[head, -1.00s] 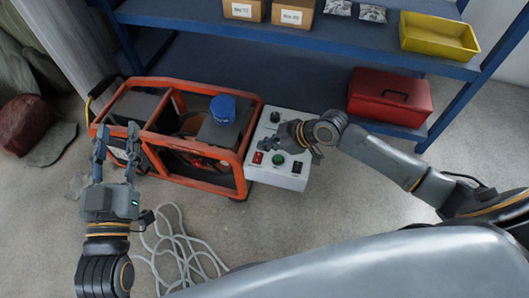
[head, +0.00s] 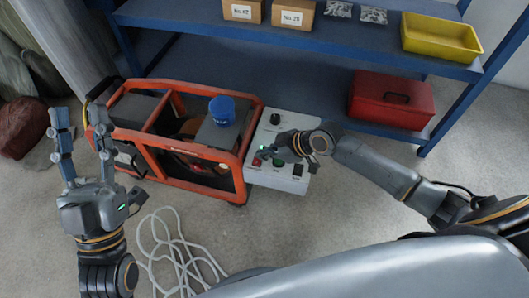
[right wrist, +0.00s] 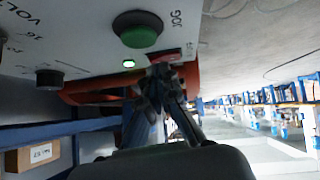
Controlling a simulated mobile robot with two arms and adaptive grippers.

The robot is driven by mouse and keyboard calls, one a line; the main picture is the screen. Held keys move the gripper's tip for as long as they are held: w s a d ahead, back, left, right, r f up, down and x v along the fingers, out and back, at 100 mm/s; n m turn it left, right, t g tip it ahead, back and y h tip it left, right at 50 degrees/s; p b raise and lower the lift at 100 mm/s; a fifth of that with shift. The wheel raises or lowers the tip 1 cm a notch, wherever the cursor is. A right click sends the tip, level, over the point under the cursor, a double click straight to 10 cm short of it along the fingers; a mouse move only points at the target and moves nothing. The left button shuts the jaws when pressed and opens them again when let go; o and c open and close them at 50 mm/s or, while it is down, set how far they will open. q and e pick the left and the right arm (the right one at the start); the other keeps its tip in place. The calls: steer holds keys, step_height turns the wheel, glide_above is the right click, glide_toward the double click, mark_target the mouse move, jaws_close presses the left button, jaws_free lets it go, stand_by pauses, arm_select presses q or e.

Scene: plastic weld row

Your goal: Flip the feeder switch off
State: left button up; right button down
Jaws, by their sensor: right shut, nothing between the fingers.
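A light grey control box (head: 262,180) sits on the floor, against the right end of the orange-framed machine. Its top shows a red switch (head: 257,161), a green button (head: 278,163), a black switch (head: 298,169) and a black knob (head: 275,118). I cannot read which is the feeder switch. My right gripper (head: 268,151) is shut and empty over the box near the red switch. In the right wrist view its tips (right wrist: 163,75) are by a red part near the green JOG button (right wrist: 138,29); contact is unclear. My left gripper (head: 79,118) is open and empty.
The orange-framed machine (head: 152,154) with a blue cap (head: 222,110) stands between my grippers. A blue shelf (head: 345,48) is behind, with a red toolbox (head: 391,98) on its lower level. A pale cable (head: 168,258) lies on the floor in front.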

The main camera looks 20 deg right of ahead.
arm_select(q)
steer(key=shift+w+f+y, duration=0.2)
steer(key=shift+f+y, duration=0.05)
steer(key=shift+y, duration=0.05)
arm_select(e)
steer(key=shift+d+f, duration=0.1)
steer(key=shift+f, duration=0.15)
steer(key=shift+s+a+p, duration=0.2)
steer(key=shift+p, duration=0.15)
steer(key=shift+s+a+r+p, duration=0.1)
steer(key=shift+s+a+p, duration=0.15)
steer(key=shift+s+p, duration=0.15)
arm_select(q)
steer(key=w+f+g+y, duration=0.1)
steer(key=w+f+g, duration=0.2)
steer(key=f, duration=0.3)
steer(key=shift+w+g, duration=0.4)
steer(key=shift+g, duration=0.4)
arm_select(e)
steer(key=shift+r, duration=0.1)
